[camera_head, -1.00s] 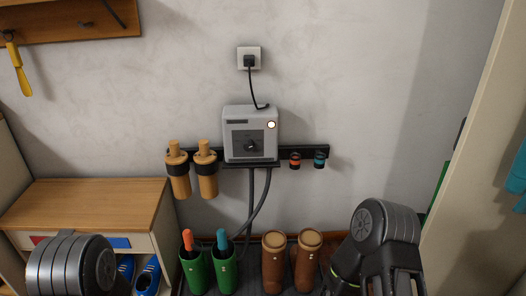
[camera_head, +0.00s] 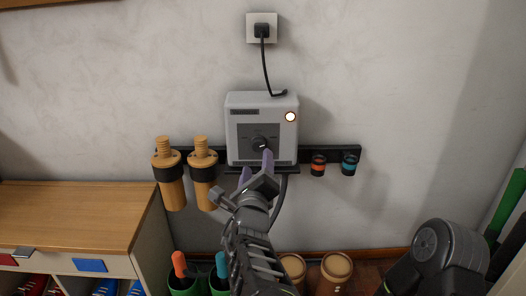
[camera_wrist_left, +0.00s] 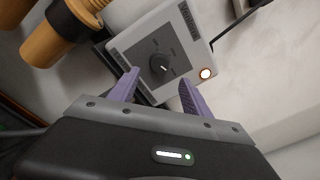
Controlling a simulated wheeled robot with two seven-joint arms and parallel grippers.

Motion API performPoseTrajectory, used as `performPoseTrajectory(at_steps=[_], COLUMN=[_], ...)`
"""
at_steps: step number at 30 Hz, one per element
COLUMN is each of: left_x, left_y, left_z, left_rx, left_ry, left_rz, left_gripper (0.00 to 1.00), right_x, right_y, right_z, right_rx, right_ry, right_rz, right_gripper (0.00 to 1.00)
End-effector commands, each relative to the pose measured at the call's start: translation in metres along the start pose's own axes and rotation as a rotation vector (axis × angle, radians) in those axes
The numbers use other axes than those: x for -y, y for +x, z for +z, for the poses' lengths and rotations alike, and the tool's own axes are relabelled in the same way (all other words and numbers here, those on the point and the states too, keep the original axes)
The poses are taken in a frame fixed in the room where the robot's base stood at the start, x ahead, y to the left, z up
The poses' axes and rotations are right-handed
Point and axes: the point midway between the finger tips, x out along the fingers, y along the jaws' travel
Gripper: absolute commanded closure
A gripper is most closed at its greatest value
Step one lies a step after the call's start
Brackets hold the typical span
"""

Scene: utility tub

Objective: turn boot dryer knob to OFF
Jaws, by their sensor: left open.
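The boot dryer (camera_head: 238,122) is a light grey box on the wall with a dark panel and a lit orange-white lamp (camera_head: 290,117). Its round black knob (camera_head: 258,143) has a pale pointer mark; the knob also shows in the left wrist view (camera_wrist_left: 162,65). My left gripper (camera_head: 257,165) is open just in front of and below the knob. In the left wrist view its purple fingers (camera_wrist_left: 157,88) stand apart with the knob ahead between their tips. I cannot tell any contact. My right arm shows at the lower right; its gripper's fingers are not visible.
Two wooden boot trees (camera_head: 203,175) hang left of the dryer on a black rail (camera_head: 334,152). Orange (camera_head: 318,165) and teal (camera_head: 349,164) rings are on its right. Green boots (camera_head: 184,286) and brown boots (camera_head: 335,272) stand below. A wooden cabinet (camera_head: 70,215) is at left.

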Motion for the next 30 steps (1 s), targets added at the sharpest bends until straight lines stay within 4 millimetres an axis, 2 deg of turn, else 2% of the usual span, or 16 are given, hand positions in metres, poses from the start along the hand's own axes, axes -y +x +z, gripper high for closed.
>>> performPoseTrajectory(at_steps=[8,22,30], left_x=[-0.002,-0.003,-0.001], left_y=[0.008,0.072,0.078], left_z=[-0.002,-0.002,-0.001], left_rx=[-0.002,-0.001,-0.003], left_ry=[-0.002,-0.002,-0.001], left_rz=[0.002,0.003,0.002], left_gripper=[0.44,0.44,0.44], right_x=[-0.001,-0.008,-0.009], right_y=[0.004,0.023,0.023], right_z=[0.000,-0.002,-0.003], right_rx=[0.000,-0.002,-0.002], right_ry=[0.000,0.002,0.002], right_rz=[-0.001,-0.005,-0.006], right_gripper=[0.41,0.41,0.41])
